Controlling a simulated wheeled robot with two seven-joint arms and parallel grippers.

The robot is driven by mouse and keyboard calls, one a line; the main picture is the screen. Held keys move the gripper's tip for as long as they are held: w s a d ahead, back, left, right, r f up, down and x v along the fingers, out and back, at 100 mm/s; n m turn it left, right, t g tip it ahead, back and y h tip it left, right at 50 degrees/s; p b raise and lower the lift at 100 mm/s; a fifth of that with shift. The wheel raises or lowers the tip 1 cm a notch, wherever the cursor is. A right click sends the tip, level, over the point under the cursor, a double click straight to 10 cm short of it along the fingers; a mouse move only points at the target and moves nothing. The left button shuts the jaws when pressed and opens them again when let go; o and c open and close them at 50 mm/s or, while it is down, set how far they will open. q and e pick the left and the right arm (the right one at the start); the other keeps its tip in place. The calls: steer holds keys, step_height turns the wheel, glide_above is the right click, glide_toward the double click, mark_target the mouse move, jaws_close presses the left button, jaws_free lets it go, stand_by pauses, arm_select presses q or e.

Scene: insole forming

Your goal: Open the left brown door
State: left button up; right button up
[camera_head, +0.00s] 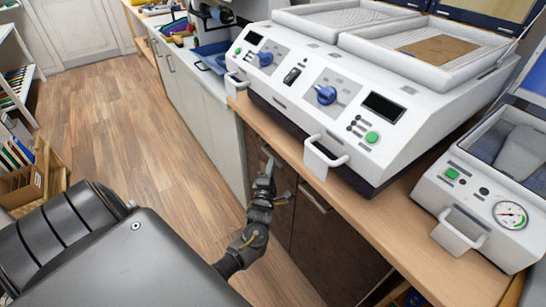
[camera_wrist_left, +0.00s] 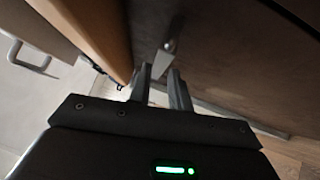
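The left brown door (camera_head: 283,220) is the dark cabinet front under the wooden counter, partly hidden by my left gripper and arm. It looks closed. My left gripper (camera_head: 265,178) is in front of this door, near its handle. In the left wrist view the two fingers (camera_wrist_left: 160,82) are apart, with a gap between them. A small metal handle (camera_wrist_left: 166,56) shows just beyond and between the fingertips; I cannot tell whether they touch it. The right brown door (camera_head: 335,250) with its metal handle (camera_head: 315,197) is beside it, closed. My right gripper is not in view.
White machines with blue knobs (camera_head: 326,94) stand on the wooden counter (camera_head: 385,215), whose edge overhangs the doors. A white handle (camera_head: 325,157) sticks out over that edge. White cabinets (camera_head: 205,120) continue to the left. The wooden floor (camera_head: 110,130) is open.

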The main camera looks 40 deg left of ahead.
mark_target(273, 157)
arm_select(q)
steer(key=x, duration=0.4)
steer(key=shift+w+a, duration=0.2)
steer(key=shift+w, duration=0.15)
jaws_close()
